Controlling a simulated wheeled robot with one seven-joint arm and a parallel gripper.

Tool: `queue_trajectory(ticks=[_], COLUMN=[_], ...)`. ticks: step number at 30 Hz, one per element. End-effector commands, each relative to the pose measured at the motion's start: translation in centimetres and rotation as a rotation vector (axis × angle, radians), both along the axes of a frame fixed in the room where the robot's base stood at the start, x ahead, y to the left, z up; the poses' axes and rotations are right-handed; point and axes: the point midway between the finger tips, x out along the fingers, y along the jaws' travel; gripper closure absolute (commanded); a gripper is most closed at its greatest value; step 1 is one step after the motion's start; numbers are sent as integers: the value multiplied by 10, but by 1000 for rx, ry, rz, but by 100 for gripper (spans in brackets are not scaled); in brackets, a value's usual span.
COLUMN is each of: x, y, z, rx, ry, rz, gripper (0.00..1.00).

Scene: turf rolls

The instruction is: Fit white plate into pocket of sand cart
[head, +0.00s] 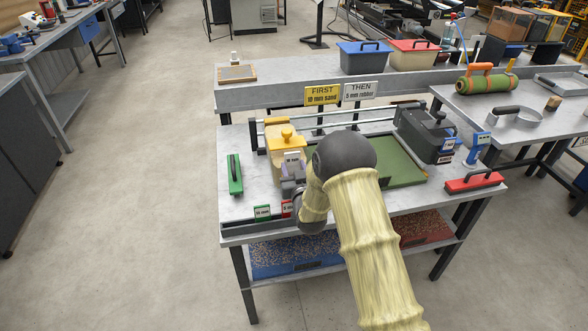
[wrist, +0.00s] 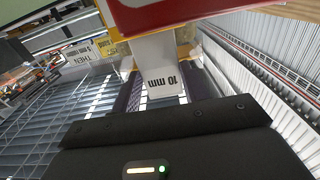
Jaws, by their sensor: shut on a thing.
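The white plate (head: 292,157), marked 10 mm, is at the near side of the yellow sand cart (head: 284,138). In the wrist view the plate (wrist: 163,72) stands out ahead of my gripper, its lettering upside down, with yellow parts of the cart (wrist: 185,47) beyond it. My gripper (head: 291,172) is shut on the plate; in the wrist view its fingers (wrist: 160,92) lie on either side of it. The pocket is hidden, and I cannot tell whether the plate's far edge is inside it. My arm covers part of the bench.
A dark cart (head: 425,132) stands at the right end of the rails, with green turf (head: 405,172) in front. A green-handled tool (head: 235,174) lies left and a red-handled one (head: 474,181) right.

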Motion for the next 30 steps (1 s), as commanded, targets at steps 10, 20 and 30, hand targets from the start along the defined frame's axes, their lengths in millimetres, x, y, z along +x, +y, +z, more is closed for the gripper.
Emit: queue_trajectory(ticks=[10,20,30], x=[0,-12,-63], y=[0,-4,-18], z=[0,-1,-2], rx=[0,0,-1], ry=[0,1,2], rz=[0,0,0], gripper=[30,30,30])
